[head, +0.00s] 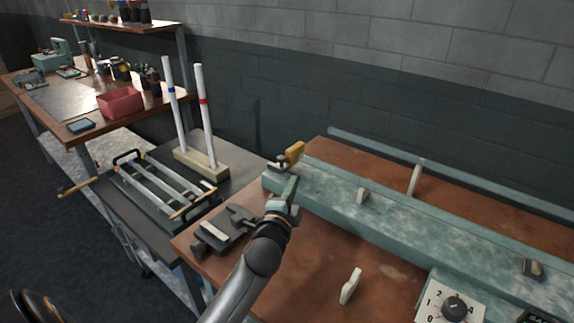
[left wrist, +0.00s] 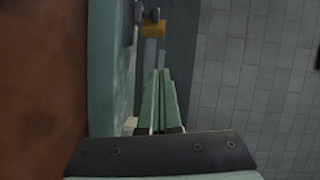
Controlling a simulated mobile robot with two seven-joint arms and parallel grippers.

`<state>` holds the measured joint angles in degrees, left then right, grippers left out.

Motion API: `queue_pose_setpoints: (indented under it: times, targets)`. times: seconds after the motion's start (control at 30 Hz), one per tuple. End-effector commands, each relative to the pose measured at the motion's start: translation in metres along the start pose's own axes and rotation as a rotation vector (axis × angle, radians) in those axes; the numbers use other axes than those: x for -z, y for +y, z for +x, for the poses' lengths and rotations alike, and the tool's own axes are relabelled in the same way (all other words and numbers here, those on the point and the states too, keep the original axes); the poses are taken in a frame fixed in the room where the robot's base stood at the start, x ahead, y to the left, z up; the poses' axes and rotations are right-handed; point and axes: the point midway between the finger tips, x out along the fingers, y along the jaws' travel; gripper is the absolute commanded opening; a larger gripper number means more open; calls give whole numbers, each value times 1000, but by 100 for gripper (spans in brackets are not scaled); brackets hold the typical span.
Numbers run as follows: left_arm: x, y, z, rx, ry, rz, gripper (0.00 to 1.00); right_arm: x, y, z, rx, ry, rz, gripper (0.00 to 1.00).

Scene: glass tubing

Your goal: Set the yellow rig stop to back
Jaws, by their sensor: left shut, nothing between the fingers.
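The yellow rig stop (head: 294,153) is a small yellow block at the far left end of the long green rig (head: 330,193), beside a small dark metal fitting. It also shows in the left wrist view (left wrist: 153,29), near the top, ahead of the fingertips and apart from them. My left gripper (head: 290,187) has green fingers and is shut and empty at the near side of the rig's left end, just short of the stop. Its closed fingers show in the left wrist view (left wrist: 160,90). My right gripper is not in view.
A dial box (head: 450,302) and a pale upright piece (head: 350,286) stand on the brown bench in front. A dark clamp (head: 222,232) lies at its left edge. A side table holds a tube rack (head: 190,159) with two upright tubes. A wall stands behind.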

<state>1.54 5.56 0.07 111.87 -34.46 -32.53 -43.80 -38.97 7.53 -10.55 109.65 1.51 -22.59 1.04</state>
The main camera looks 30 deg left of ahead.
Motion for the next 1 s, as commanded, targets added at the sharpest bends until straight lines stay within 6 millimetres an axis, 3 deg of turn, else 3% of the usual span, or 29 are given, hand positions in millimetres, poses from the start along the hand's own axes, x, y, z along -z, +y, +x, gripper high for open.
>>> queue_pose_setpoints:
  times: [0.5, 0.73, 1.0]
  targets:
    - [0, -1, 90, 1, -1, -1, 0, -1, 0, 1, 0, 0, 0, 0]
    - [-32, -1, 96, 0, -2, 1, 0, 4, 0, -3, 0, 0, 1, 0]
    - [-39, 0, 97, 0, 0, -2, 0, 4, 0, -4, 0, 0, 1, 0]
